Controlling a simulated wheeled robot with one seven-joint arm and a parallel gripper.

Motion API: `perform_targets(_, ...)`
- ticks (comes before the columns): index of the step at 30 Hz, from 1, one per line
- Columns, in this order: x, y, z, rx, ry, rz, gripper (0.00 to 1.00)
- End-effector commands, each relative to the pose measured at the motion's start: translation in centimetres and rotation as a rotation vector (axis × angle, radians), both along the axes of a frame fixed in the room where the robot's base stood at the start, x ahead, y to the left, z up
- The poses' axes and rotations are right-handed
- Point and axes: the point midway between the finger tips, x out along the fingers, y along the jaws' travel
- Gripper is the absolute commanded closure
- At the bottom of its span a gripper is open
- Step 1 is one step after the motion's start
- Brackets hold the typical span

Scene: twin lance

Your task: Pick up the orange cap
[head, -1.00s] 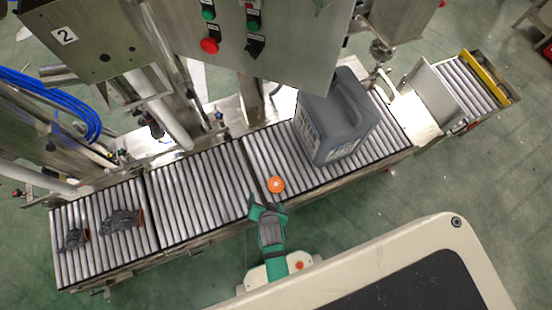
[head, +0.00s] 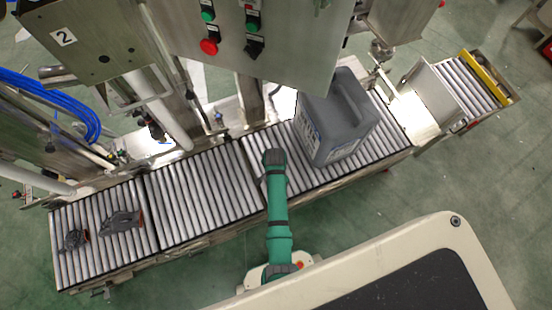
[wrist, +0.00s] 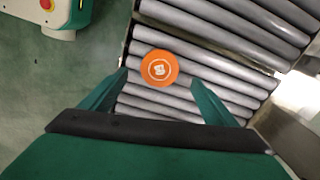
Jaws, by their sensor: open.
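The orange cap (wrist: 159,67) lies flat on the grey rollers in the wrist view, with a white mark on its top. My gripper (wrist: 160,95) is open, its two green fingers spread to the left and right below the cap in the picture. Nothing is between the fingertips, and the cap appears just ahead of them. In the head view my green arm and dark wrist (head: 274,158) reach over the conveyor and hide the cap.
A grey jerrycan (head: 338,122) stands on the roller conveyor (head: 200,192) to the right of my arm. A steel control box (head: 255,40) overhangs the far side. Two dark tools or gloves (head: 122,222) lie at the conveyor's left end. The middle rollers are clear.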

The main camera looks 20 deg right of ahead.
Motion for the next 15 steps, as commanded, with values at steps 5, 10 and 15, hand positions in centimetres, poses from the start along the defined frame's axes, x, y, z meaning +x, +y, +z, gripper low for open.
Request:
perform_targets(5,0.0,0.0,-1.8,0.0,0.0,0.001,0.18)
perform_targets(10,0.0,0.1,-2.9,0.0,0.0,0.004,0.18)
perform_targets(15,0.1,0.1,-5.3,0.0,0.0,0.004,0.18)
